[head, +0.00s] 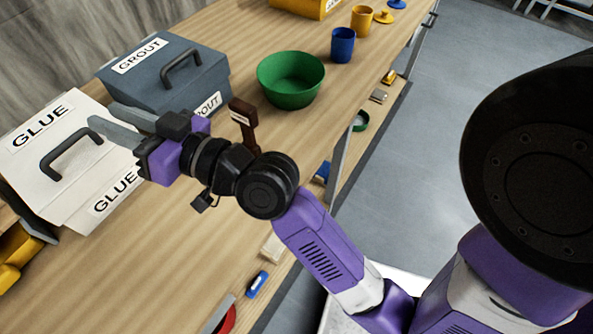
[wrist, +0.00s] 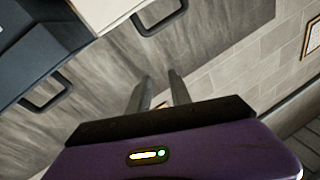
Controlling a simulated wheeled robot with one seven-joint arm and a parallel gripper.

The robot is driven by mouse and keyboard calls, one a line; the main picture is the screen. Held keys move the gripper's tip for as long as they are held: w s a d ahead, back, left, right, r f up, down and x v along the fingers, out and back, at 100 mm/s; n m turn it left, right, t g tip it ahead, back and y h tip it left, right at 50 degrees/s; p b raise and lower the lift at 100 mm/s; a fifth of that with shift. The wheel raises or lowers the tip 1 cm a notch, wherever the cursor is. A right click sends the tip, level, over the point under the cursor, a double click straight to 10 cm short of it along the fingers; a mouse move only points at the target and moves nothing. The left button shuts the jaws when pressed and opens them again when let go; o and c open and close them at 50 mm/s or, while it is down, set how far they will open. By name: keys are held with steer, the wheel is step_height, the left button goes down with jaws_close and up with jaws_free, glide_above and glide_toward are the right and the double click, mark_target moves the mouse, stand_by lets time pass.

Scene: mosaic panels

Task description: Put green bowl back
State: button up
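The green bowl (head: 290,92) stands upright on the wooden workbench, right of the grey-blue GROUT box, in the head view. It looks empty inside. My gripper (head: 103,115) is left of the bowl and well apart from it, in front of the GLUE and GROUT boxes in the picture. Its two grey fingers are apart with nothing between them. They also show apart in the wrist view (wrist: 160,77), against a grey wall. The bowl is not in the wrist view.
A white GLUE box (head: 75,150) and the GROUT box (head: 165,75) have raised handles near my gripper. A dark brown tool (head: 244,125) stands near the bowl. Blue (head: 342,46) and yellow (head: 361,20) cups stand farther back. The near bench surface has clear room.

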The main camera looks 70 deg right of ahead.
steer(key=s+a+f+g, duration=0.1)
steer(key=s+f, duration=0.3)
steer(key=s+a+f+m+g+h, duration=0.1)
steer(key=s+f, duration=0.4)
steer(key=s+a+f+g+h, duration=0.1)
steer(key=s+a+f, duration=0.1)
steer(key=s+f, duration=0.2)
steer(key=shift+s+f+m, duration=0.35)
steer(key=shift+s+m, duration=0.05)
steer(key=shift+s, duration=0.35)
steer(key=shift+n+g, duration=0.6)
steer(key=shift+n, duration=0.1)
steer(key=s+f, duration=0.1)
steer(key=s, duration=0.1)
steer(key=s+f, duration=0.1)
steer(key=s, duration=0.4)
steer(key=shift+s+f, duration=0.15)
steer(key=shift+f, duration=0.25)
steer(key=s+d+n+y, duration=0.1)
steer(key=s+n+y, duration=0.1)
steer(key=s, duration=0.8)
steer(key=shift+d+f+n+g, duration=0.15)
steer(key=shift+f+n+g, duration=0.2)
steer(key=shift+n, duration=0.55)
steer(key=shift+w+r, duration=0.1)
